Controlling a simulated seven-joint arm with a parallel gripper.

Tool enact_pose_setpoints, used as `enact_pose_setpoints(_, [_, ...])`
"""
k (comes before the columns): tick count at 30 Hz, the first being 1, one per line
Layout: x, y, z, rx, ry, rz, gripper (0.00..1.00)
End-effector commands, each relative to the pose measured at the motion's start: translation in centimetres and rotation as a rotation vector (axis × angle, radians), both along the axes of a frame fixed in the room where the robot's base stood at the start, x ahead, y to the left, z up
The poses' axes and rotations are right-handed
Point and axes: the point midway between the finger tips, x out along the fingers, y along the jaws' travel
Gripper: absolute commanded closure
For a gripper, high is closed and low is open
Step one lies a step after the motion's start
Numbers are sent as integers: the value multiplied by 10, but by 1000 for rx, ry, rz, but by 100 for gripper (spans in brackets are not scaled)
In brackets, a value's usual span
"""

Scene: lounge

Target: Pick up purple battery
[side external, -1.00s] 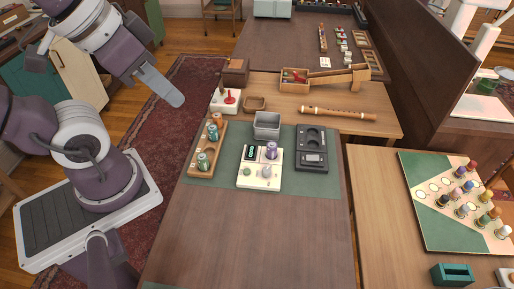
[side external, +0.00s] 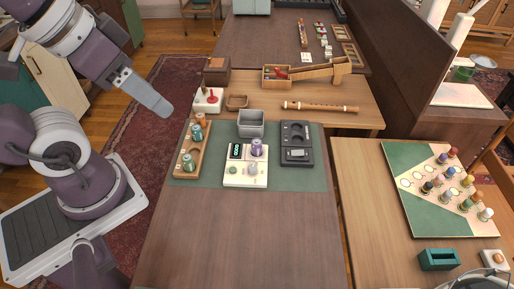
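The purple battery (side external: 256,147) stands upright at the back right of a white device (side external: 238,179) with a dark digital display (side external: 236,150). A pale grey knob-like part (side external: 252,169) is in front of the battery. My gripper (side external: 160,106) is in the air to the left of the table, well apart from the battery. Its fingers show side-on as one grey slab, so whether they are open cannot be told. Nothing shows held in it.
A grey bin (side external: 251,117) is behind, and a dark case (side external: 297,157) is to the right. A flute (side external: 320,107) lies farther back. The front tabletop is clear.

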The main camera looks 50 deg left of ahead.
Motion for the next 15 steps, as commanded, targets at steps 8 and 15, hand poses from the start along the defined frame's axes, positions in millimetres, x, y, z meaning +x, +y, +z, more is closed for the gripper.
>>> enact_pose_setpoints(8, [0,0,0,0,1,1,45])
enact_pose_setpoints(15, [85,2,-3,-124,138,205,45])
